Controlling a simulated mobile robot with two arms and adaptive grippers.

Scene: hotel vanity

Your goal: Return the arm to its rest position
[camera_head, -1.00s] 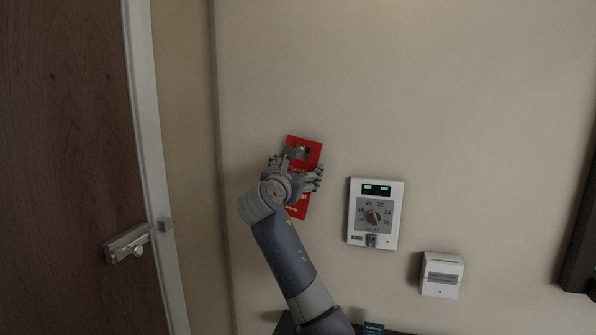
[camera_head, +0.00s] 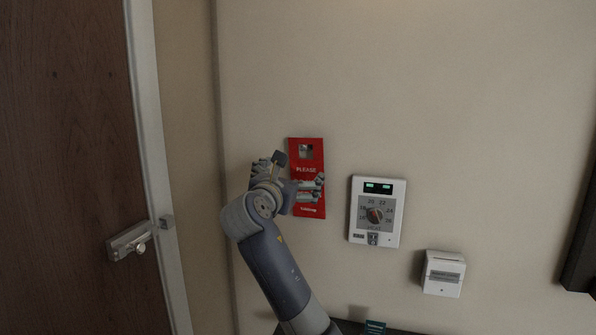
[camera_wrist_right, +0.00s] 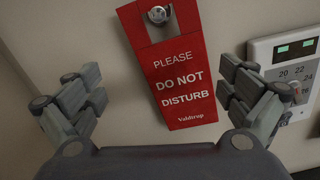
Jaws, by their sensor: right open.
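My right gripper (camera_head: 290,178) is in front of the wall, at the left side of a red door sign (camera_head: 308,155). In the right wrist view its two fingers (camera_wrist_right: 158,95) are spread apart with nothing between them. The sign (camera_wrist_right: 175,65) hangs beyond the fingers, with a round metal knob (camera_wrist_right: 159,14) in its square hole. It reads "Please do not disturb". In the head view, the gripper covers part of the sign's lower half. My left gripper is not in view.
A thermostat panel (camera_head: 377,212) with a dial is on the wall right of the sign. A white card holder (camera_head: 443,274) is lower right. A wooden door (camera_head: 65,150) with a metal latch (camera_head: 130,241) stands at left. A dark surface edge shows at the bottom.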

